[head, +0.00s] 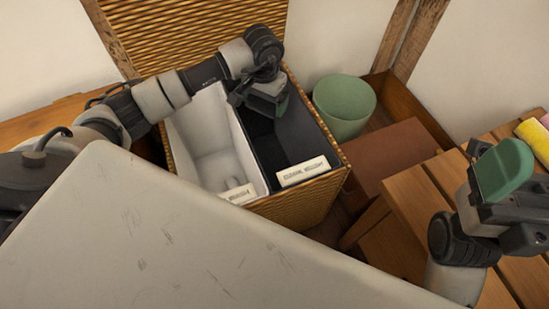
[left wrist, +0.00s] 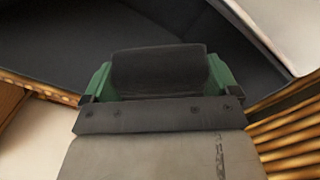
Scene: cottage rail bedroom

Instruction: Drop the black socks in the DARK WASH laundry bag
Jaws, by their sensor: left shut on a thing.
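The wicker hamper (head: 310,200) stands open in the head view, with a pale bag (head: 207,140) on the left and a dark bag (head: 305,133) on the right. A white label (head: 303,172) with writing too small to read hangs on the dark bag's front rim. My left gripper (head: 270,103) is over the back part of the dark bag. In the left wrist view it is shut on the black socks (left wrist: 158,68), a dark bundle between the green fingers, with dark lining behind. The socks do not stand out in the head view. My right gripper (head: 503,170) is at the right.
The hamper's wicker lid (head: 190,30) stands raised at the back. A green bin (head: 344,104) stands right of the hamper. A wooden slatted table (head: 415,205) with yellow (head: 535,140) and pink items is at the right. A large pale surface (head: 150,240) fills the lower left.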

